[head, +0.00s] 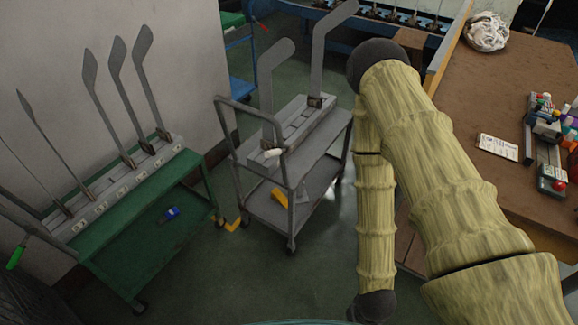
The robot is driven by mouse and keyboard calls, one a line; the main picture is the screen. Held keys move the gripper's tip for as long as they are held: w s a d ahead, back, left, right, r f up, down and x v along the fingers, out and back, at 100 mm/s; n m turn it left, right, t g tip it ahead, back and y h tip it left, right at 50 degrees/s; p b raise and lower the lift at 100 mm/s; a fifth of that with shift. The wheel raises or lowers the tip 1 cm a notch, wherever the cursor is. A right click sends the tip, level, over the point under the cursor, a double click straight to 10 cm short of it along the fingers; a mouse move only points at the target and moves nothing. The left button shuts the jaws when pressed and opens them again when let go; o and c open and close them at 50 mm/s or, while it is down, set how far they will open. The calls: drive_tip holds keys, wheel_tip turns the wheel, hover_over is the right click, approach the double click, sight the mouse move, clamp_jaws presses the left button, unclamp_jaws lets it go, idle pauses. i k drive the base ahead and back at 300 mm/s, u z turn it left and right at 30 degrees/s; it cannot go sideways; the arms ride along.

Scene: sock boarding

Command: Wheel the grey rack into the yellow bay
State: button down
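The grey rack (318,147) is a two-shelf wheeled cart in the middle of the head view. Two grey sock boards (318,50) stand upright in a slotted block on its top, with empty slots between them. Its push handle (221,118) is on the left side. A yellow object (279,196) lies on its lower shelf. A yellow corner mark (235,224) shows on the floor just left of the rack; the rest of any yellow bay is hidden or out of view. My arm's sleeved links show at the right, but my gripper is not in view.
A green cart (130,235) with several boards and a blue item (170,213) stands at the left by the wall. A brown table (520,90) with small items is at the right. A blue cart (241,88) stands behind. Floor in front is clear.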

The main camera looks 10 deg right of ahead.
sight(309, 132)
drive_tip(key=u, duration=1.75)
drive_tip(key=k, duration=1)
drive_tip(key=z, duration=1.35)
drive_tip(key=i, duration=1.7)
